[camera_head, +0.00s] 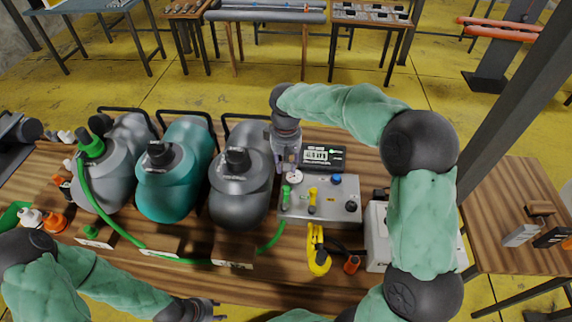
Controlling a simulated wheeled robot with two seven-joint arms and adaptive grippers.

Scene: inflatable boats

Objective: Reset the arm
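My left arm comes in from the lower left, in green padding. Its gripper (207,311) is low over the table's front edge, pointing right and partly cut off by the bottom of the view. I cannot tell whether it is open. My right arm arches up from the lower right and over the table. Its gripper (286,164) points down at the back left corner of a grey metal control box (328,205), just above or at a white round gauge (293,178). Its fingertips are small, and any contact with the gauge is unclear.
A green hose (92,205) runs along the front. A digital display (318,157) is behind the box; a yellow tool (318,250) is in front. A dark post (520,95) rises at right.

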